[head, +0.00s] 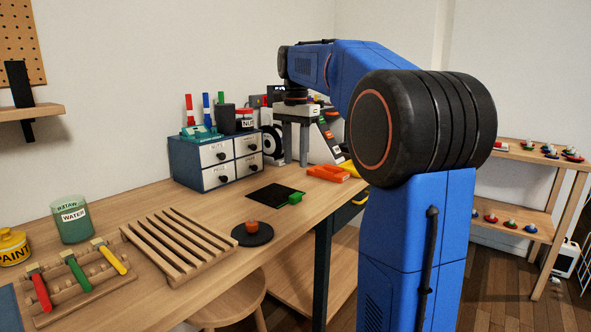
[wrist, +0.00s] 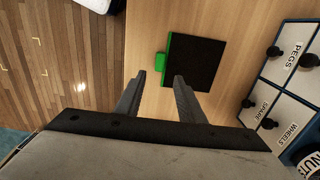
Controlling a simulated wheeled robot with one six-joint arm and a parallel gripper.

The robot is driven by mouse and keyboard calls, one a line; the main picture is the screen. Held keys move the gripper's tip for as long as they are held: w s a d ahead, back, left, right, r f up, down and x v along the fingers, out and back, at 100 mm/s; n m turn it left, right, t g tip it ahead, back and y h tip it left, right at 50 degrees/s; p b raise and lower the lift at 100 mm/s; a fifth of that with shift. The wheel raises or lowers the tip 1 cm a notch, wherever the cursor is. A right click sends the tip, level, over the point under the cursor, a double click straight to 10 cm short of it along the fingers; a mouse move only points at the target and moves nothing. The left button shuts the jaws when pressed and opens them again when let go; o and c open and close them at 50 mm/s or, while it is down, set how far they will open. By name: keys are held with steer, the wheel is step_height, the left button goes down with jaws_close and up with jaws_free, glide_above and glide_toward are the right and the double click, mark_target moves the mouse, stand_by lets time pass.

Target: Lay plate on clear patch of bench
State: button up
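The plate (head: 272,196) is a thin black square with a green tab (head: 295,198) on its right edge. It lies flat on the bench (head: 205,209) in front of the drawer unit. In the wrist view the plate (wrist: 204,62) lies beyond the fingertips, with its green tab (wrist: 158,64) on the left. My gripper (head: 296,160) points down above the bench, behind the plate in the head view. In the wrist view my gripper (wrist: 158,80) is open, with nothing between its fingers. The tab shows in line with the gap, apart from the fingers.
A drawer unit (head: 188,162) stands behind the plate. A slatted rack (head: 180,243) and a round black disc (head: 252,236) with an orange knob are in front. Orange and yellow items (head: 328,173) lie to the right. Some bare bench surrounds the plate.

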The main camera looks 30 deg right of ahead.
steer(key=shift+r, duration=0.5)
steer(key=s+a+f+n+t, duration=0.1)
steer(key=s+a+f+n, duration=0.3)
steer(key=s, duration=0.4)
steer(key=s+a+f+n+t, duration=0.1)
steer(key=s+a+f+n, duration=0.25)
steer(key=s+a, duration=0.3)
steer(key=s+a+f+n+t, duration=0.1)
steer(key=s+a+f+n, duration=0.1)
steer(key=s+f, duration=0.6)
steer(key=s+a+f+n+t, duration=0.1)
steer(key=s+a+f+n, duration=0.2)
steer(key=s+f, duration=0.4)
step_height(320, 180, down, 3)
steer(key=shift+s+a+r+n+t, duration=0.2)
steer(key=shift+s+n+t, duration=0.2)
steer(key=shift+n, duration=0.35)
steer(key=shift+c, duration=0.5)
